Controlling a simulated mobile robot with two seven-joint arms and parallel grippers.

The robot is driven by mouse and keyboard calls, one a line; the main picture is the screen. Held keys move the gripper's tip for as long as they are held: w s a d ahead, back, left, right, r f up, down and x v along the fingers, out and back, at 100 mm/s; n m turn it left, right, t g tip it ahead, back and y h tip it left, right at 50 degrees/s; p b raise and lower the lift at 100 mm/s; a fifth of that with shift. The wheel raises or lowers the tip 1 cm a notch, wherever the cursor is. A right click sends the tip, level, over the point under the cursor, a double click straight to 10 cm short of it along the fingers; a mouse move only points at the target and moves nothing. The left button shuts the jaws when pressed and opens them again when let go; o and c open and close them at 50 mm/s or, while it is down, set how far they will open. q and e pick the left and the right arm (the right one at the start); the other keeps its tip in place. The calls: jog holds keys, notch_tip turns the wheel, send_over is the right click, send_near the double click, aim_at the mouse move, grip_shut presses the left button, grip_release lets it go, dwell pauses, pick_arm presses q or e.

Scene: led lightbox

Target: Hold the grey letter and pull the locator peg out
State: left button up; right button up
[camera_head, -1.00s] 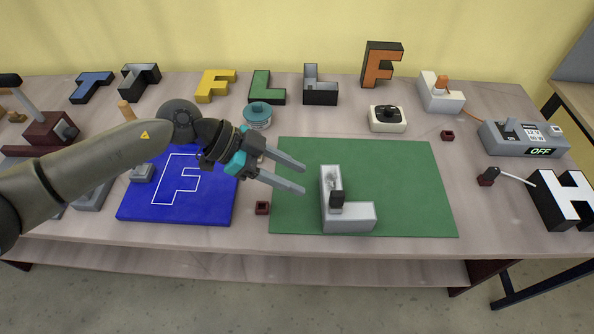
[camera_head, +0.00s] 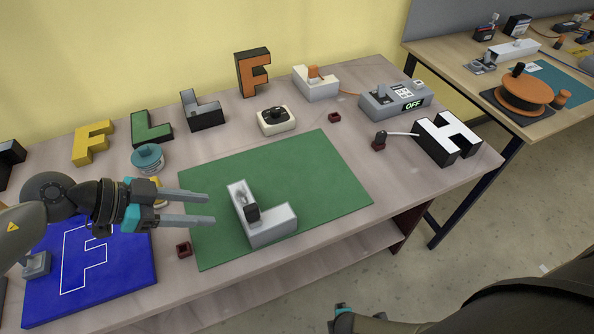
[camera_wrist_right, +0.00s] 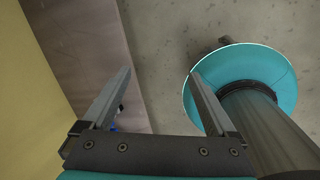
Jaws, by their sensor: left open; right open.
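The grey letter L (camera_head: 270,224) lies on the green mat (camera_head: 325,175) in the head view. My right gripper (camera_wrist_right: 158,95) shows in the right wrist view, open and empty, over the floor beside the table edge.
A blue mat with an F outline (camera_head: 130,280) lies on the left. A small dark red block (camera_head: 184,249) sits by the green mat's left edge. A white H (camera_head: 447,138), a power box reading OFF (camera_head: 395,100) and several letters stand along the back and right. The green mat's right part is clear.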

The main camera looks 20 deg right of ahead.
jog(key=w+a+r+n+y, duration=0.1)
jog(key=w+a+r+y, duration=0.1)
jog(key=w+a+r, duration=0.7)
jog(key=s+a+r+n+g+y, duration=0.1)
jog(key=s+a+r+n+y, duration=0.15)
jog(key=a+r, duration=0.55)
notch_tip(320, 180, up, 26)
jog(key=g+h, duration=0.1)
jog(key=h, duration=0.2)
send_over(289, 210)
jog(key=shift+n, duration=0.25)
notch_tip(289, 210, down, 15)
jog(key=shift+s+r, duration=0.1)
jog(key=shift+r, duration=0.05)
grip_shut()
